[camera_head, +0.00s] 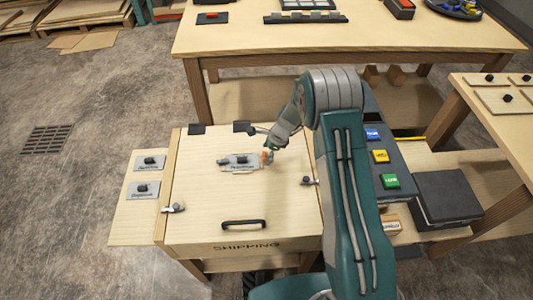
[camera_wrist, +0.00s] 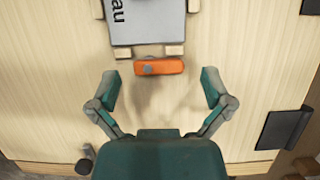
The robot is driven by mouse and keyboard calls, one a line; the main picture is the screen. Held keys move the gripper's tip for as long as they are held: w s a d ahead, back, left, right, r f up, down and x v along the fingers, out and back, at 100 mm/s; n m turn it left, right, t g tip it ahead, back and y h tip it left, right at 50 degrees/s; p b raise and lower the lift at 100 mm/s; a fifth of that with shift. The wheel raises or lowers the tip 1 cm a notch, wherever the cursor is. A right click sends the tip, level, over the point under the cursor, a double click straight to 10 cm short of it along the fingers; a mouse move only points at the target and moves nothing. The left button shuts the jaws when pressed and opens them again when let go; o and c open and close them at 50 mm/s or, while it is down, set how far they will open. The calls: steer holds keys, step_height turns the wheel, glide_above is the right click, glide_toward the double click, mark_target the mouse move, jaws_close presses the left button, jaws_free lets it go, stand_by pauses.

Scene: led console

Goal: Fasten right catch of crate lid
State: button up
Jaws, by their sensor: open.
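The shipping crate's pale wooden lid (camera_head: 200,185) lies flat over the crate, with a black handle (camera_head: 244,224) near its front edge. The right catch (camera_head: 308,181) is a small metal piece with a dark knob at the lid's right edge; I cannot tell whether it is fastened. The left catch (camera_head: 174,207) sits at the left edge. My gripper (camera_head: 268,154) is over the lid's back half, left of and behind the right catch. In the wrist view my gripper (camera_wrist: 160,80) is open and empty, its fingers apart near an orange piece (camera_wrist: 160,68).
A grey labelled plate (camera_head: 238,162) with a dark knob lies on the lid, beside the orange piece. Dark hinges (camera_head: 196,129) line the back edge; one shows in the wrist view (camera_wrist: 283,128). Coloured buttons (camera_head: 380,156) and a dark box (camera_head: 446,198) stand at right.

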steer(key=shift+a, duration=0.25)
steer(key=shift+d, duration=0.1)
steer(key=c, duration=1.2)
steer(key=shift+o, duration=0.3)
